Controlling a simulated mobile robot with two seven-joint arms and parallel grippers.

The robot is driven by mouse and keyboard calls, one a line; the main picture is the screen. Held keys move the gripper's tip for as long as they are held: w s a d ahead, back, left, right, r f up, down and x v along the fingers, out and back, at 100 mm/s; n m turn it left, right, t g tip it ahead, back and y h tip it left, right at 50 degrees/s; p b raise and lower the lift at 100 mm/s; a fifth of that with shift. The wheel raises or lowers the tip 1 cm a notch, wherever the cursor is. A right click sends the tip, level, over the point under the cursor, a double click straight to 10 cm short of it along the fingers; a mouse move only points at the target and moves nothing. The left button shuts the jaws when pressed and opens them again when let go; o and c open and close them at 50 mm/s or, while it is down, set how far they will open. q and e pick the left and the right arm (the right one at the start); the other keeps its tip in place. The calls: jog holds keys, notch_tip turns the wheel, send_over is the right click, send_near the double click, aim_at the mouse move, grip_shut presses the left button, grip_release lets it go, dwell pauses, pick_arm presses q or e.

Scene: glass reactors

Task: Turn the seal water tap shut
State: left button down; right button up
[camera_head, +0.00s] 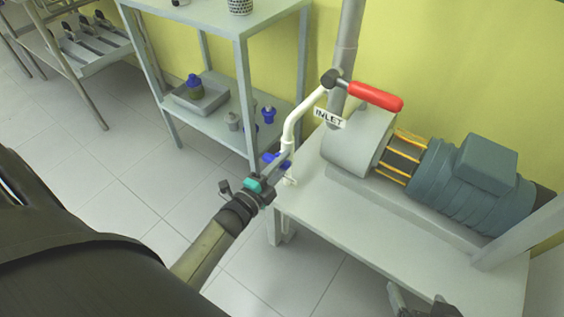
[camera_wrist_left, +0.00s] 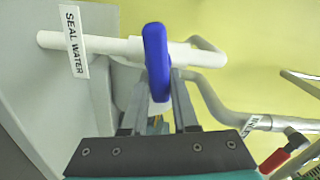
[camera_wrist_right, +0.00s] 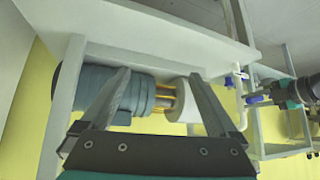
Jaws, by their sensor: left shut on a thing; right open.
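The seal water tap has a blue handle (camera_head: 270,158) on a thin white pipe at the left corner of the pump bench. In the left wrist view the blue handle (camera_wrist_left: 156,60) appears crosswise to the white pipe (camera_wrist_left: 110,44), beside a "SEAL WATER" label (camera_wrist_left: 74,42). My left gripper (camera_head: 276,168) is shut on the handle; its fingers (camera_wrist_left: 160,98) reach to either side of it. The fingers partly hide the tap body. My right gripper (camera_wrist_right: 158,88) is open and empty; only part of it (camera_head: 418,300) shows at the bottom of the head view.
A red lever (camera_head: 375,97) sits above the "INLET" label (camera_head: 329,118), near the white pipe. The pump motor (camera_head: 470,185) stands on the bench (camera_head: 330,205). A shelf (camera_head: 215,122) with a tray and blue-capped items stands behind left. The tiled floor is open at left.

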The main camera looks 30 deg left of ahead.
pick_arm(q)
jog(key=shift+f+m+b, duration=0.3)
jog(key=shift+m+b, duration=0.05)
jog(key=shift+m, duration=0.95)
pick_arm(e)
jog(key=shift+w+a+t+y, duration=0.3)
jog(key=shift+w+a+t, duration=0.2)
jog(key=shift+a+t, duration=0.25)
jog(key=shift+a, duration=0.15)
pick_arm(q)
jog(key=c, duration=0.7)
grip_release()
jog(key=shift+s+p, duration=0.4)
jog(key=shift+s, duration=0.55)
jog(key=s+p, duration=0.1)
jog(key=s, duration=0.3)
jog(key=s+p, duration=0.1)
jog(key=s, duration=0.4)
jog(key=s+a+p, duration=0.1)
jog(key=s, duration=0.3)
jog(key=shift+s, duration=0.2)
pick_arm(e)
jog(key=s+d+f+g+h, duration=0.2)
jog(key=s+d+g, duration=0.2)
jog(key=d+g, duration=0.1)
jog(key=shift+s+d+f+m, duration=0.15)
jog(key=shift+s+d+m, duration=0.05)
jog(key=shift+d+m, duration=0.1)
